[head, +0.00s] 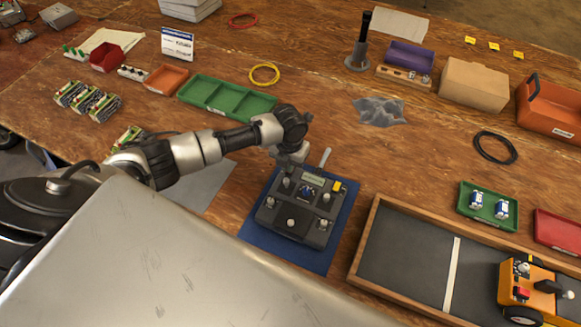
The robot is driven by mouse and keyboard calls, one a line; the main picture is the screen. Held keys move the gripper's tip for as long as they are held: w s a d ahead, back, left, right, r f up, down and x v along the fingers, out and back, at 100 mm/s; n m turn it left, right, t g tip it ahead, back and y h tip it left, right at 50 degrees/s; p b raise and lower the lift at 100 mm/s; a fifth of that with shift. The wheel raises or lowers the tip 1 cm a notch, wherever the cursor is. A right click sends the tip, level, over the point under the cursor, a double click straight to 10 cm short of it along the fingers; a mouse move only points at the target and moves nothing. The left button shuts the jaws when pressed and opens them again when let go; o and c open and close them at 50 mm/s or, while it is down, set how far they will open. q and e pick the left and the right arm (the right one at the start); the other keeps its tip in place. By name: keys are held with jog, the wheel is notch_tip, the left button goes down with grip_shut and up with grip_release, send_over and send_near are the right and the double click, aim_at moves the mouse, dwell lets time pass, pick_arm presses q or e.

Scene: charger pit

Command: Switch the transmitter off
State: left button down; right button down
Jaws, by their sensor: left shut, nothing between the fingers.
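The transmitter (298,207) is a dark grey box with knobs, sticks, a small screen, a yellow part near its upper right corner and a light antenna at its far edge. It lies on a blue mat (343,227). My left gripper (291,160) is shut and empty, at the far left edge of the transmitter, close above it. I cannot tell whether it touches. The gripper and wrist partly cover that far left corner. The position of the power switch is too small to tell. My right gripper is not in view.
A wooden-framed tray (415,243) with an orange wheeled vehicle (535,283) lies at the right. A green compartment tray (225,98) stands behind my left arm. A green tray (487,205) with two batteries is at the right.

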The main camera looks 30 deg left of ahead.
pick_arm(q)
jog(key=shift+s+f+b, duration=0.1)
jog(key=shift+f+b, duration=0.25)
jog(key=shift+f, duration=0.2)
jog(key=shift+r+p, duration=0.85)
jog(key=shift+p, duration=0.1)
notch_tip(320, 180, up, 5)
jog(key=p, duration=0.4)
jog(key=shift+r+p, duration=0.2)
jog(key=shift+p, duration=0.2)
jog(key=shift+f, duration=0.1)
